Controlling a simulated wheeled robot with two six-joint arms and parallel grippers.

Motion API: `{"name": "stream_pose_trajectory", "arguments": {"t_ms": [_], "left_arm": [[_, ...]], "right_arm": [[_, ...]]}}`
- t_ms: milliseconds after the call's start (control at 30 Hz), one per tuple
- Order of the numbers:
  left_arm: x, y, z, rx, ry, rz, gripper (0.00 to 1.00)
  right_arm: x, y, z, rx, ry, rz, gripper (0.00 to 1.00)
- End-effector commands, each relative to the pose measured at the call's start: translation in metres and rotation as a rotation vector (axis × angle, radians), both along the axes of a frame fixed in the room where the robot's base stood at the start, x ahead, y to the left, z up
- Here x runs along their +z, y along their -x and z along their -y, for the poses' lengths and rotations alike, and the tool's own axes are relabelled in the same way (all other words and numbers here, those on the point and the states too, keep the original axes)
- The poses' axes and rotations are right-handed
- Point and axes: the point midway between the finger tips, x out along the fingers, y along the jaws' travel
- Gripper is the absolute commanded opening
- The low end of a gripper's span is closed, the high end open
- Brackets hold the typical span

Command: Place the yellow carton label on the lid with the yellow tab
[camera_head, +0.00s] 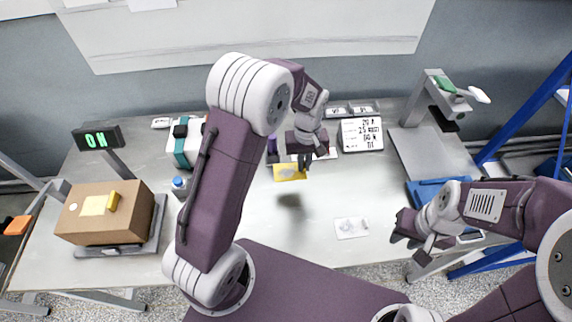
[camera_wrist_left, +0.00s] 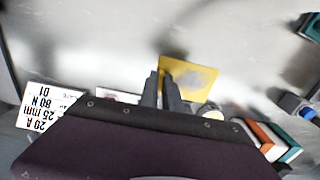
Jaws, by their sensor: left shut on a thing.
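The yellow carton label (camera_head: 290,173) is a flat yellow square with a greyish mark. It is held above the table, with a shadow below it. My left gripper (camera_head: 304,164) is shut on one edge of it; the left wrist view shows the label (camera_wrist_left: 190,76) beyond the two close fingers (camera_wrist_left: 162,88). The brown carton (camera_head: 100,232) stands at the left. On its lid are a yellow tab (camera_head: 113,202), a pale yellow rectangle (camera_head: 93,206) and a small white round mark. My right gripper (camera_head: 404,238) hangs near the table's front right edge, away from the label; its finger gap is unclear.
The carton rests on a grey platform (camera_head: 150,243) beside a black display (camera_head: 97,137) with green characters. A teal-strapped box (camera_head: 186,145) and a blue-capped bottle (camera_head: 178,184) stand nearby. A white card (camera_head: 351,228) lies front centre. A printed sign (camera_head: 361,135) and a stand (camera_head: 412,145) are behind.

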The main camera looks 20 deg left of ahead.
Motion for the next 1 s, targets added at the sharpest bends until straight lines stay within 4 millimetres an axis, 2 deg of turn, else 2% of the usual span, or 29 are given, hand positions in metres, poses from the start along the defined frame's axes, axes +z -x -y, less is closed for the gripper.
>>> {"name": "stream_pose_trajectory", "arguments": {"t_ms": [100,200,567,667,733,833,933,1000], "left_arm": [[0.01,0.001,0.017,-0.002,0.0,0.001,0.0],[0.014,0.001,0.024,-0.001,0.0,0.001,0.0],[0.015,0.002,0.025,0.003,0.0,0.0,0.0],[0.018,-0.002,0.015,0.029,0.001,0.007,0.0],[0.021,0.0,0.0,0.066,0.001,0.006,0.0],[0.019,0.016,-0.027,0.112,-0.002,-0.013,0.0],[0.011,0.038,-0.052,0.041,-0.002,-0.026,0.0],[0.005,0.052,-0.061,-0.052,0.001,-0.029,0.0]], "right_arm": [[-0.001,0.0,0.0,0.0,0.0,0.0,0.3],[-0.001,0.0,0.0,0.0,0.0,0.0,0.3],[-0.001,0.0,0.0,0.0,0.0,0.0,0.3],[0.0,0.0,0.0,0.0,0.0,0.0,0.3],[-0.001,0.0,0.0,0.0,0.0,0.0,0.3],[-0.001,0.0,0.0,0.0,0.0,0.0,0.3],[-0.001,0.0,0.0,0.0,0.0,0.0,0.3],[-0.001,0.0,0.0,0.0,0.0,0.0,0.3]]}}
